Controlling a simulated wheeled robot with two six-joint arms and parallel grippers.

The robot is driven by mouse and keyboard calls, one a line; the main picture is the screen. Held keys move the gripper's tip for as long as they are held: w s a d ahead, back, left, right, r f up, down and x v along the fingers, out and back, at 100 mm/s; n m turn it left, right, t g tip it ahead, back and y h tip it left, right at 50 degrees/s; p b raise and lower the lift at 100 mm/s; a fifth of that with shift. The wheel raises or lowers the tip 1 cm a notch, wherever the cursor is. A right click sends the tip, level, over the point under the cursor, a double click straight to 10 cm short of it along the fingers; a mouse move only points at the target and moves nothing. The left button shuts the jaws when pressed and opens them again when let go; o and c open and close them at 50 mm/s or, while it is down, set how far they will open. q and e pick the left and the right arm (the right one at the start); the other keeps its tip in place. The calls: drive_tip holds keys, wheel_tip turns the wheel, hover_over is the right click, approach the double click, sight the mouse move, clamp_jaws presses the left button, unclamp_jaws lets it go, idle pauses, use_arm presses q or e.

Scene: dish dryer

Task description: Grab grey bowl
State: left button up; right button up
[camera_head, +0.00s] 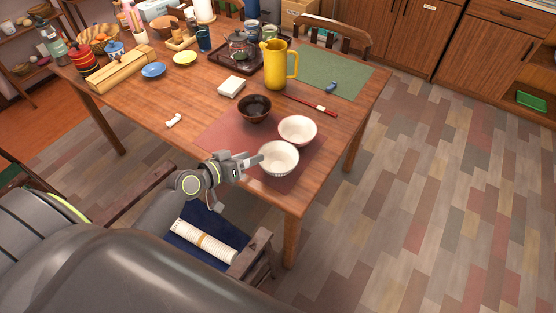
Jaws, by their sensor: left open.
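Two pale, whitish-grey bowls stand upright on a dark red placemat (218,133) at the table's near right corner. The nearer pale bowl (279,160) is in front of the farther pale bowl (297,131). I cannot tell which is the one called grey. A dark brown bowl (254,109) stands behind them to the left. My left gripper (255,160) is open at the left rim of the nearer pale bowl. I cannot tell whether its fingers touch the rim. My right gripper is not in view.
A yellow pitcher (276,66), a red chopstick set (312,105) and a white box (231,86) stand or lie behind the bowls. A wooden chair (250,258) with a dark blue seat is at the table's near side. The floor to the right is clear.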

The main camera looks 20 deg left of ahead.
sight(265, 150)
use_arm(q)
drive_tip(key=shift+x, duration=3.7)
drive_tip(key=shift+a+f, duration=0.15)
drive_tip(key=shift+a, duration=0.1)
clamp_jaws()
